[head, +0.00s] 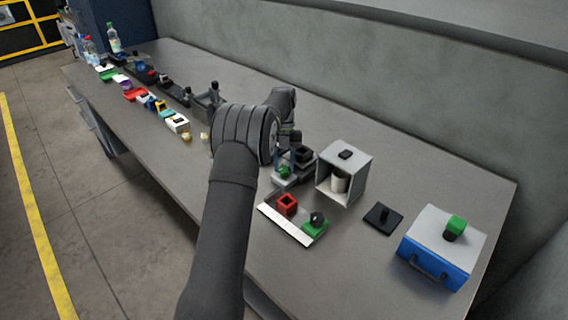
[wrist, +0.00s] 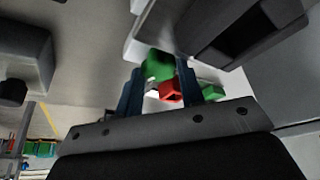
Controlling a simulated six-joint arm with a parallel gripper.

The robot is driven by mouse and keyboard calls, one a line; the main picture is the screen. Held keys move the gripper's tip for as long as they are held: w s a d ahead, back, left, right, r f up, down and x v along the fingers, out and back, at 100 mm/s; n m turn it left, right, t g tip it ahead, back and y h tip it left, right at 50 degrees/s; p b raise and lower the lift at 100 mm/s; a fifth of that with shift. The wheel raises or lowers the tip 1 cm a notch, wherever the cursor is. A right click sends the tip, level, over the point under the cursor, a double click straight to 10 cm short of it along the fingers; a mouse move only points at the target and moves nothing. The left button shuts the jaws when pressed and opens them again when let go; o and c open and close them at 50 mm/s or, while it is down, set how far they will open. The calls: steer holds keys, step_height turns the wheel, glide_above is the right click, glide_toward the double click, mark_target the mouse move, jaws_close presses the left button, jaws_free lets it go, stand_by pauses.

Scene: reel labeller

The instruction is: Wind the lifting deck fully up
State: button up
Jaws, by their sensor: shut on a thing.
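A small grey and black device (head: 304,154) stands beside the open-fronted grey box; it may be the lifting deck, but my arm hides part of it and its height is unclear. A green knob (head: 284,171) shows low at its near side. My gripper (head: 285,158) has blue fingers and is at this knob. In the wrist view the fingers (wrist: 160,80) stand either side of a green piece (wrist: 158,65), which appears to be the same knob. My gripper is shut on it. The exact contact is hard to see.
The grey box (head: 359,166) with a white cylinder inside stands close on the right. In front lies a pale tray (head: 283,224) with a red square holder (head: 287,203) and a green block (head: 315,227). A black plate (head: 383,217) and blue case (head: 433,264) lie further right.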

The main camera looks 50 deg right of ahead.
stand_by(0.3)
steer(key=o, duration=1)
steer(key=v, duration=0.8)
